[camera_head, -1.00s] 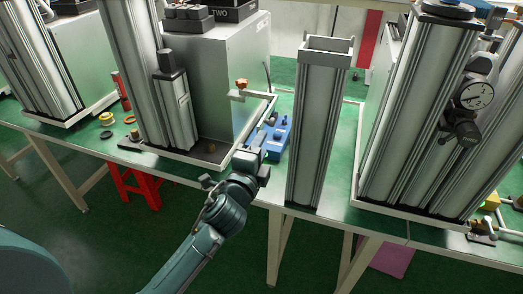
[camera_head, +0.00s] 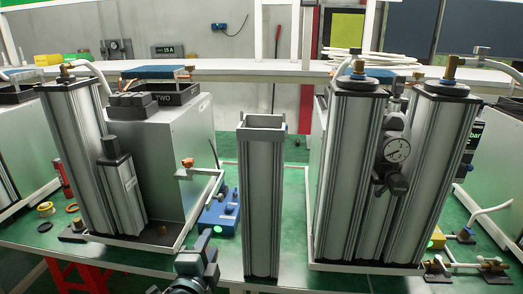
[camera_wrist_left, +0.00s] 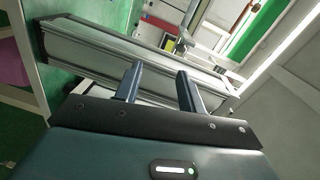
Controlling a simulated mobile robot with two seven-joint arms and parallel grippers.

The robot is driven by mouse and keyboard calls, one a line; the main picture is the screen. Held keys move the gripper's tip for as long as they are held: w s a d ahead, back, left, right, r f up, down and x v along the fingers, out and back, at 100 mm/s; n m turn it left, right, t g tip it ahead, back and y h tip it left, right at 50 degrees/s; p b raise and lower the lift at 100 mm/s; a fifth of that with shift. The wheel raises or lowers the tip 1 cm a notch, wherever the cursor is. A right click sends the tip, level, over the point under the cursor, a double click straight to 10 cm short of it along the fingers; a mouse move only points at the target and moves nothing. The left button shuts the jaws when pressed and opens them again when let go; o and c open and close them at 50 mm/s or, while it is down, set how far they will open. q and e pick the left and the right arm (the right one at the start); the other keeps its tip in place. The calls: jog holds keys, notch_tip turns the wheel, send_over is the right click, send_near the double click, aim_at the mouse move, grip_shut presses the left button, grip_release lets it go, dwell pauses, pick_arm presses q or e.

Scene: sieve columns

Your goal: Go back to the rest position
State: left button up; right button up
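My left gripper (camera_head: 203,248) shows at the bottom of the head view, in front of the table's front edge and left of the middle column. In the left wrist view my left gripper (camera_wrist_left: 158,84) has its two fingers apart with nothing between them. A silver column (camera_wrist_left: 140,52) lies across the wrist view beyond the fingers. The middle column (camera_head: 262,200) stands upright on the green table in the head view. My right gripper is in neither view.
Twin columns with a gauge (camera_head: 397,149) stand to the right on the table. A column unit (camera_head: 78,150) and a grey box (camera_head: 170,145) stand to the left. A blue device (camera_head: 222,212) lies left of the middle column. A red stool (camera_head: 75,277) is under the table.

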pick_arm(q)
jog(key=s+f+n+g+h, duration=0.1)
jog(key=s+f+n+g, duration=0.6)
jog(key=s+f+n, duration=0.7)
jog(key=s+f, duration=0.8)
jog(key=s, duration=0.1)
jog(key=shift+h, duration=0.4)
